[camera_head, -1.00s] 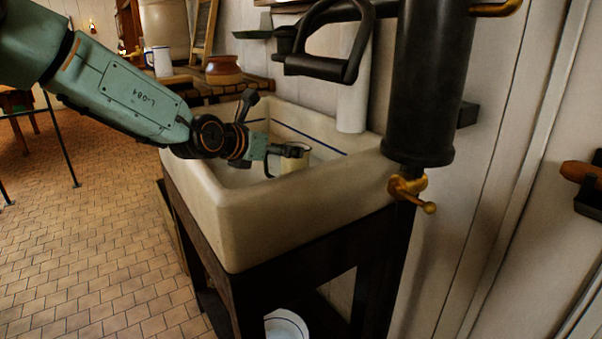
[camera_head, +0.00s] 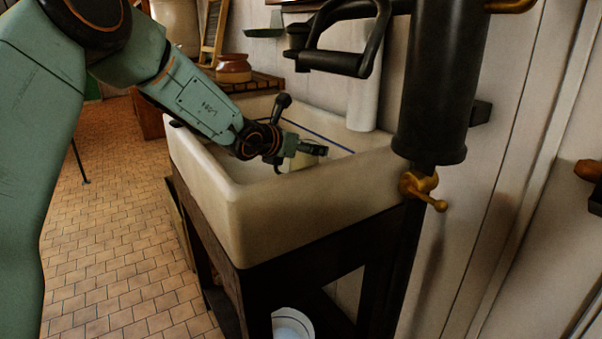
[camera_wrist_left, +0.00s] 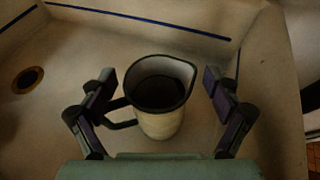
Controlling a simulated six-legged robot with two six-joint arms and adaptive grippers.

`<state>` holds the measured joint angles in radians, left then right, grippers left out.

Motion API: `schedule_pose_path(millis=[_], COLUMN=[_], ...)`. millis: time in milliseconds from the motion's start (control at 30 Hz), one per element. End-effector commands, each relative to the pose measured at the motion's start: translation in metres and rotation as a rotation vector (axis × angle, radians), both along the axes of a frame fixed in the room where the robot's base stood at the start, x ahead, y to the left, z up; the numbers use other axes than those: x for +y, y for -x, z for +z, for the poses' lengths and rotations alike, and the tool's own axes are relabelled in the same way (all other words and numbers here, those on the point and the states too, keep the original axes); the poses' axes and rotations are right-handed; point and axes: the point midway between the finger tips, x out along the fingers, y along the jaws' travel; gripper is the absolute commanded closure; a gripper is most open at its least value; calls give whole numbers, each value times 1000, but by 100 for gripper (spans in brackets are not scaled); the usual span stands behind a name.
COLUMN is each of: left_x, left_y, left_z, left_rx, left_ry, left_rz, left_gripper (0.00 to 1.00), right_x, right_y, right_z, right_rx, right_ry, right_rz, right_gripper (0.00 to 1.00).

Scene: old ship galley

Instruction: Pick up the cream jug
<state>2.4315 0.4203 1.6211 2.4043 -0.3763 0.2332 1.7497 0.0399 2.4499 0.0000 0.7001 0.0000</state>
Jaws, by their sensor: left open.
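The cream jug (camera_wrist_left: 160,122) stands upright in the sink (camera_head: 245,214). It is cream with a dark rim and dark inside, and its dark handle points left in the left wrist view. My left gripper (camera_wrist_left: 160,98) is open, with one finger on each side of the jug; a gap shows on the right, and the left finger is close to the handle. In the head view the left gripper (camera_head: 310,149) reaches down into the sink and mostly hides the jug (camera_head: 312,157). My right gripper is not in view.
The sink walls surround the jug, and a drain hole (camera_wrist_left: 28,80) lies to its left. A black pump (camera_head: 437,85) with a brass tap (camera_head: 422,188) stands at the right. A brown pot (camera_head: 233,68) sits on the wooden rack behind.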

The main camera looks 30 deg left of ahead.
Motion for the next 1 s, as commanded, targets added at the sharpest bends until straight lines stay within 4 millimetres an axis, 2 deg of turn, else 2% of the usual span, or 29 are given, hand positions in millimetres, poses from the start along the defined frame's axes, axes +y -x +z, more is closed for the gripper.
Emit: schedule_pose_path(millis=[67,167,1000], left_x=[0,0,1], left_y=[0,0,1], left_z=[0,0,0], left_rx=[0,0,0], left_ry=[1,1,1], left_rz=[0,0,1], left_gripper=[11,18,90], right_x=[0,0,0], right_y=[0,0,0], right_z=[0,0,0], right_rx=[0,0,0], right_ry=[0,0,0], right_rz=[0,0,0], right_gripper=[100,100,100])
